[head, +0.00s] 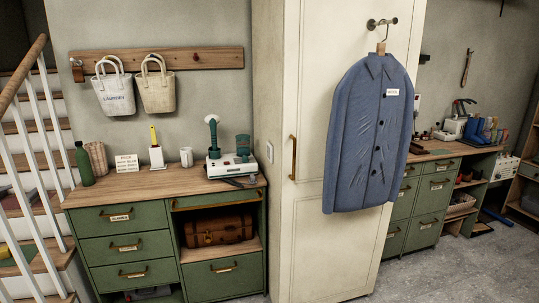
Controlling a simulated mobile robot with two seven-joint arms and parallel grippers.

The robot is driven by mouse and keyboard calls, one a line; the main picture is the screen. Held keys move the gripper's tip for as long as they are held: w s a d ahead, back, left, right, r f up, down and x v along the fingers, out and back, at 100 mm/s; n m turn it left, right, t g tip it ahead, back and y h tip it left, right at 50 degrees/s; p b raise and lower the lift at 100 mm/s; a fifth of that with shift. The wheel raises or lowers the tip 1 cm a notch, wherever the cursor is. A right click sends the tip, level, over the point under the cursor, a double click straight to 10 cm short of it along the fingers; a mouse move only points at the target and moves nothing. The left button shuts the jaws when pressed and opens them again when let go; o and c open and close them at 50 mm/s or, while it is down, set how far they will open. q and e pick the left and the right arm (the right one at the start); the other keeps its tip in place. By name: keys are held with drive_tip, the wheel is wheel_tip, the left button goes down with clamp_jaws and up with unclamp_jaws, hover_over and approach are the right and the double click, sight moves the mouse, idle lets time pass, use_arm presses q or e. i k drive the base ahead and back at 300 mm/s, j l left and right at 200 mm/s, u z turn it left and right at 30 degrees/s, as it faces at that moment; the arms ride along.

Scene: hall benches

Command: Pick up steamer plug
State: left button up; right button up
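A garment steamer (230,166) with a white base and a dark green tank stands at the right end of the left wooden worktop (120,190). Its green and white steamer head (213,134) points up beside the tank. A flat dark item (236,183) lies in front of the base; I cannot tell whether it is the cord or the plug. I cannot make out the plug itself. Neither of my grippers is in view.
A blue shirt (368,140) hangs on the tall cream cabinet (300,250). A green bottle (84,165), a sign (126,163), a yellow-handled brush (154,145) and a mug (186,157) stand on the left worktop. Stairs rise at the left. Grey floor (450,268) is clear at the right.

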sight(252, 180)
drive_tip(key=i+z, duration=0.15)
drive_tip(key=i, duration=0.35)
drive_tip(key=i+j+z, duration=0.1)
drive_tip(key=i, duration=0.4)
drive_tip(key=i+j+z, duration=0.15)
drive_tip(key=i, duration=0.3)
drive_tip(key=i+j+z, duration=0.1)
drive_tip(key=i, duration=0.4)
